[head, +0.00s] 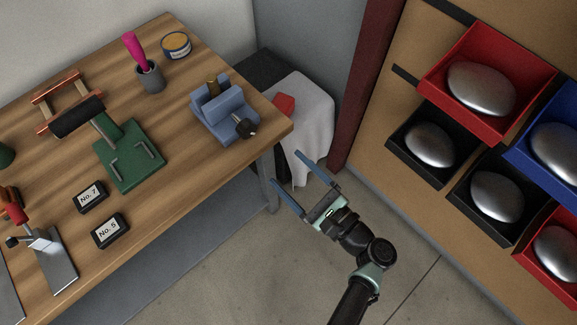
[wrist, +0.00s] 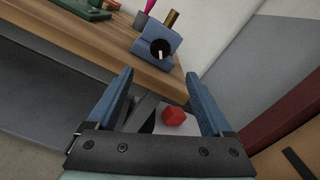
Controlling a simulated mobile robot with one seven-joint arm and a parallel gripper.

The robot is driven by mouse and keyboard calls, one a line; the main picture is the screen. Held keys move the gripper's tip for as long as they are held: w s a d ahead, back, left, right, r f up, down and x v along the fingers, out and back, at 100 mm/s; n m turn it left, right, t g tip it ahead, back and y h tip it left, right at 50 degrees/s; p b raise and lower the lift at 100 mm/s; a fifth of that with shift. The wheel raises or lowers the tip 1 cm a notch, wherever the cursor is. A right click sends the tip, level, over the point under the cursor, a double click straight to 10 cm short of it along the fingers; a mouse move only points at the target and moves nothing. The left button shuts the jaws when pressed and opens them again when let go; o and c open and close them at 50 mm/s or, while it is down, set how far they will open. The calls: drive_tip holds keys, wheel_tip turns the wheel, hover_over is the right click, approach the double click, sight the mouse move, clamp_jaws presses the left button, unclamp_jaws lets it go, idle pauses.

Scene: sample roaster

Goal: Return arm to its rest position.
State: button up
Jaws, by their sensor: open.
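My gripper (head: 288,178) is open with its two blue fingers apart and nothing between them. In the head view it hangs over the floor, just off the front right corner of the wooden workbench (head: 200,165). My arm reaches up to it from the bottom of the picture. In the wrist view the gripper (wrist: 163,100) shows both fingers, with a red object (wrist: 174,116) on a white cloth visible beyond and between them, not held.
A blue block device (head: 222,110) stands near the bench corner. A cloth-covered stand (head: 305,120) is behind the gripper. On the right, a wall panel carries red, black and blue bins (head: 430,175) with silver rounded objects. Open floor (head: 250,275) lies below.

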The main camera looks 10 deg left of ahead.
idle(0.4)
drive_tip(key=w+d+r+n+t+h, duration=0.1)
drive_tip(key=w+r+n+t+h, duration=0.15)
drive_tip(key=w+r+n, duration=0.65)
drive_tip(key=w+r+n+t+h, duration=0.1)
drive_tip(key=w+r+n+h, duration=0.35)
drive_tip(key=r, duration=0.85)
wheel_tip(320, 180, up, 19)
drive_tip(key=s+d+n+t+h, duration=0.1)
drive_tip(key=d+n+t+h, duration=0.1)
drive_tip(key=n+t, duration=0.25)
drive_tip(key=s+d+r+n+t+h, duration=0.15)
drive_tip(key=s+r+t, duration=0.25)
drive_tip(key=s+r, duration=0.5)
drive_tip(key=s+r+n+t+h, duration=0.1)
drive_tip(key=s+r+t+h, duration=0.4)
drive_tip(key=r, duration=0.7)
wheel_tip(320, 180, up, 16)
drive_tip(key=s+y+p, duration=0.1)
drive_tip(key=p, duration=1.5)
drive_tip(key=shift+s+r+g, duration=0.15)
drive_tip(key=shift+s+g, duration=0.15)
drive_tip(key=shift+s, duration=0.05)
drive_tip(key=shift+a, duration=0.15)
